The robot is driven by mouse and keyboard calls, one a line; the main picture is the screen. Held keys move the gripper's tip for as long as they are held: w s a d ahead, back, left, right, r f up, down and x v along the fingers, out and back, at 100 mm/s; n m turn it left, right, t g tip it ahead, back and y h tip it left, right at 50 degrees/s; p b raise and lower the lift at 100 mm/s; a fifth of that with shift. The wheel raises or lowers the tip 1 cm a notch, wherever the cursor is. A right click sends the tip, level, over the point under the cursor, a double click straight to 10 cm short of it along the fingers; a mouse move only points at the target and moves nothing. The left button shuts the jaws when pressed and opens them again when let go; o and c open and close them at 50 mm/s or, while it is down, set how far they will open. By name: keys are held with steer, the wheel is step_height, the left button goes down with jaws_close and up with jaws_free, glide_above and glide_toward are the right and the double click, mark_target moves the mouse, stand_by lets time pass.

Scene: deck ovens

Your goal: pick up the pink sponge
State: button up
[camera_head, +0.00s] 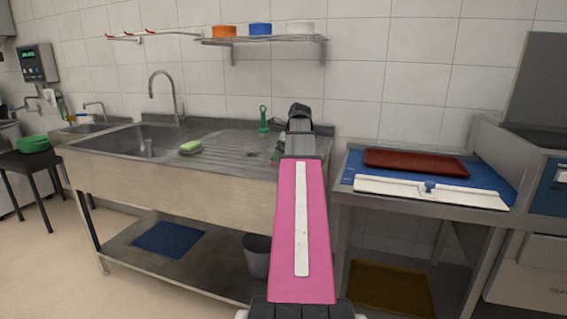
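I see no pink sponge in the head view. A small pale green, sponge-like block (190,147) lies on the steel sink unit, at the right edge of the basin. The large pink part in the middle is my own arm, which rises in front of the sink unit's right end. My gripper's fingers do not show. My arm hides part of the drainboard and the wall behind it.
At right, a table (345,190) bears a red tray (415,162) and a white board (430,191). A bin (257,257) stands below. Floor is free at lower left.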

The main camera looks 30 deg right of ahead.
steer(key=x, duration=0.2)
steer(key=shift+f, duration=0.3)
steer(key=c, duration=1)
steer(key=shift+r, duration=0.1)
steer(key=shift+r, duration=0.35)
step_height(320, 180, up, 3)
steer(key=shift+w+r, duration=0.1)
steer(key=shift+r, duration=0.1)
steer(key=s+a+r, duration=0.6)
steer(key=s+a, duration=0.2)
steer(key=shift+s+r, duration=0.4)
